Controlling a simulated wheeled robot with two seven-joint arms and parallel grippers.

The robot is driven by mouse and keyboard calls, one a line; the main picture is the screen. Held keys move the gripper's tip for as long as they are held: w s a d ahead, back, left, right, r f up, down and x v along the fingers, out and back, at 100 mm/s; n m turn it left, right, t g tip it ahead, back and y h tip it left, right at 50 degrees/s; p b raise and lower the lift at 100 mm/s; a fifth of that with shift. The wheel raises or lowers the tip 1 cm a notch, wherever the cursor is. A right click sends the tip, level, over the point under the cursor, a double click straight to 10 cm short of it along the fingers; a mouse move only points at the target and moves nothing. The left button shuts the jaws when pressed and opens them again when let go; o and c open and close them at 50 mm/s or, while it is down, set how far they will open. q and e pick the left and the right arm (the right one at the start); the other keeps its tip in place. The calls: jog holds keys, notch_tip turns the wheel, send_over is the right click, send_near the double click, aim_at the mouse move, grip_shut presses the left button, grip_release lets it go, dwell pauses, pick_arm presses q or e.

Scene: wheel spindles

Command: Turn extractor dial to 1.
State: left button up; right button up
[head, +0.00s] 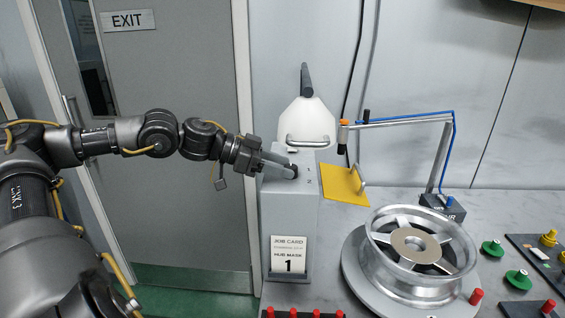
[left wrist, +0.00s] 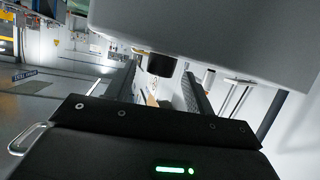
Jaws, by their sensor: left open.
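The extractor dial (head: 293,173) is a small dark knob on top of a tall grey box (head: 290,215). Small marks lie on the box top beside it, but I cannot read its setting. My left gripper (head: 283,167) comes in from the left with its fingers at the dial, partly hiding it. In the left wrist view the dark knob (left wrist: 161,64) shows between the two open fingers, with a gap visible. I cannot tell whether either finger touches it. My right gripper is not in view.
A job card (head: 289,256) reading "HUB MASK 1" is on the box front. A white hood (head: 308,118) stands behind. To the right are a yellow plate (head: 338,187), a silver wheel (head: 385,262) on a round base, and a jointed arm with blue hose (head: 410,120).

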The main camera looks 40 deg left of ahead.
pick_arm(q)
jog(key=shift+w+d+f, duration=0.3)
jog(key=shift+w+d, duration=0.1)
jog(key=shift+w, duration=0.05)
